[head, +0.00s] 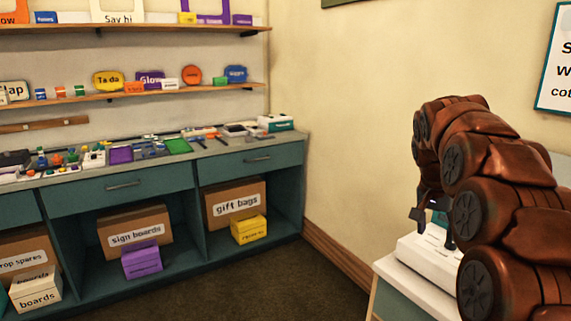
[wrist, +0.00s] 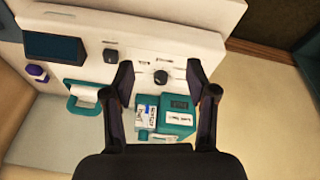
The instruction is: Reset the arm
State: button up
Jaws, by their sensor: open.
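My arm is on the right of the head view, bent over with its end pointing down. My gripper (head: 433,222) is above a white machine (head: 430,262) on a small cabinet. In the wrist view my gripper (wrist: 165,80) is open, its two dark fingers apart. Between and below the fingers lie a teal box (wrist: 178,116) with a white label and a small white and blue labelled item (wrist: 147,112). I see nothing held between the fingers.
The white machine's front (wrist: 135,55) carries a dark screen, knobs and a teal slot. A long teal counter (head: 150,180) with many small items stands at the left, boxes beneath and shelves (head: 140,94) above. Dark floor (head: 290,280) between is clear.

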jog(key=s+a+f+n+g+y, duration=0.1)
jog(key=s+a+f+n, duration=0.35)
jog(key=s, duration=0.85)
jog(key=s+a+f+n+g+y, duration=0.15)
jog(key=s+a+f, duration=0.45)
jog(key=s, duration=0.7)
jog(key=s+a+f+n+g+y, duration=0.15)
jog(key=s+a+f+n, duration=0.35)
jog(key=s, duration=0.9)
notch_tip(320, 180, up, 15)
jog(key=w+a+m+h+p, duration=0.1)
jog(key=p, duration=1.1)
jog(key=shift+a+f+m+t+p, duration=0.15)
jog(key=shift+m+t+p, duration=0.15)
jog(key=shift+t, duration=0.1)
jog(key=shift+c, duration=0.2)
